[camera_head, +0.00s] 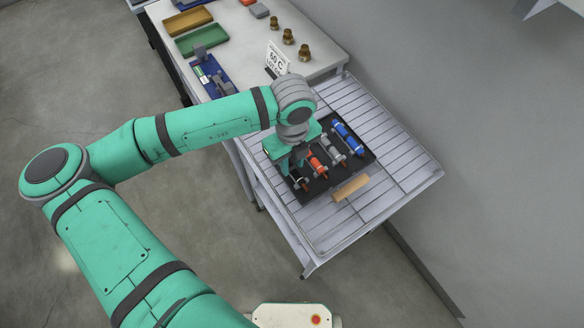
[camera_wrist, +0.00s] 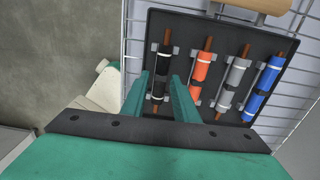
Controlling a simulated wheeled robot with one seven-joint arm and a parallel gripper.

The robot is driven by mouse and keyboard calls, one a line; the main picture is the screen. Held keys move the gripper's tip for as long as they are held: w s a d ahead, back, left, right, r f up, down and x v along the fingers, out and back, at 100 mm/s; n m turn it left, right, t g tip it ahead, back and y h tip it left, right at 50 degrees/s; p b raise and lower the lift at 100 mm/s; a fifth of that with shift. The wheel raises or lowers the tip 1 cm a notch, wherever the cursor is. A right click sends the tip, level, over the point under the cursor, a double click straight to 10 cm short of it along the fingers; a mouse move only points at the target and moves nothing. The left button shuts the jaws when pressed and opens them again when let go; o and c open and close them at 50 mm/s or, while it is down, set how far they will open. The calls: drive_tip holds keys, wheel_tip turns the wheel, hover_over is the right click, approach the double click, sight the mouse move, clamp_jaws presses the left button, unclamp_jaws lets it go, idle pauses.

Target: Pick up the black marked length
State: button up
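The black marked length (camera_wrist: 163,62) is a black cable piece with pale bands and a copper end. It lies in grey clips at the left end of the black tray (camera_wrist: 185,26), and also shows in the head view (camera_head: 301,184), partly hidden by my gripper. My gripper (camera_wrist: 157,76) is open, with one finger on each side of the black length in the wrist view. I cannot tell whether the fingers touch it or how far above it they are.
Orange (camera_wrist: 202,69), grey (camera_wrist: 233,80) and blue (camera_wrist: 264,82) lengths lie to the right in the same tray. A wooden handle (camera_head: 350,187) is on the tray's near edge. The tray sits on a wire rack (camera_head: 405,180). A bench (camera_head: 330,40) with trays and brass pieces stands behind.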

drive_tip(key=shift+w+f, duration=0.1)
drive_tip(key=shift+f, duration=0.6)
clamp_jaws()
drive_tip(key=shift+r, duration=0.1)
drive_tip(key=shift+w+r, duration=0.1)
drive_tip(key=shift+r, duration=0.3)
wheel_tip(320, 180, up, 2)
drive_tip(key=shift+d+r, duration=0.1)
drive_tip(key=shift+r, duration=0.05)
drive_tip(key=s+d+r, duration=0.1)
drive_tip(key=s+r, duration=0.1)
drive_tip(key=r, duration=0.1)
drive_tip(key=s+d+r, duration=0.1)
drive_tip(key=r, duration=0.1)
drive_tip(key=shift+s+d, duration=0.3)
drive_tip(key=s+d+r, duration=0.4)
drive_tip(key=s+d, duration=0.2)
drive_tip(key=s, duration=0.1)
drive_tip(key=shift+s+r, duration=0.25)
drive_tip(key=shift+r, duration=0.15)
